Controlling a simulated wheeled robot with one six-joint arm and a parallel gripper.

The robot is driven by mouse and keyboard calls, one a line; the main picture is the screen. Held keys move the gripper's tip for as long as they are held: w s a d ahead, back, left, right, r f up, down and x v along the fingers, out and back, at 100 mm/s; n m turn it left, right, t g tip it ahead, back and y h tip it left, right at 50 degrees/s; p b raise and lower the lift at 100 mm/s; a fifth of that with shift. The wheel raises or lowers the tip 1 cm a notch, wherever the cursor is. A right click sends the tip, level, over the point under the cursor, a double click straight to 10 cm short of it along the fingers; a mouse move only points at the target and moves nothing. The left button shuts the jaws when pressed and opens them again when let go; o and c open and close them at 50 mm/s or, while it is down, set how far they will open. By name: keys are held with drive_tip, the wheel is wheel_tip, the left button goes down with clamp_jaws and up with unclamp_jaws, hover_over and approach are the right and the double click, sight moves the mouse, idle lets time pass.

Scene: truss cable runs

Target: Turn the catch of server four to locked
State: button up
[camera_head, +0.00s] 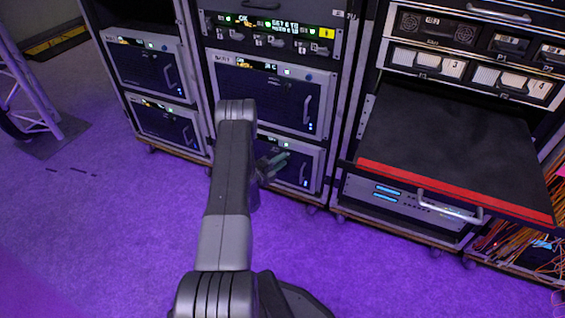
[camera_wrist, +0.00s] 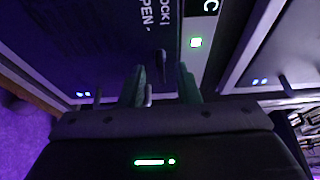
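My gripper (camera_head: 276,163) is in front of the lower server (camera_head: 306,170) of the middle rack; its number is not readable. In the wrist view my gripper (camera_wrist: 158,78) has its two green fingers apart. A dark, narrow catch lever (camera_wrist: 163,65) shows on the panel between the fingertips. The panel carries the words "LOCK" and "OPEN" (camera_wrist: 157,24) beyond it. A thin pale bar (camera_wrist: 148,95) shows near the left finger; I cannot tell whether anything touches. The catch is hidden in the head view.
Another server (camera_head: 270,93) sits above. At right, a black shelf (camera_head: 450,140) with a red front edge juts out from its rack. Left racks hold more servers (camera_head: 150,65). Purple floor (camera_head: 110,220) is clear at left.

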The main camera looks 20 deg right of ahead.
drive_tip(key=shift+w+d, duration=0.2)
drive_tip(key=shift+d, duration=0.4)
clamp_jaws()
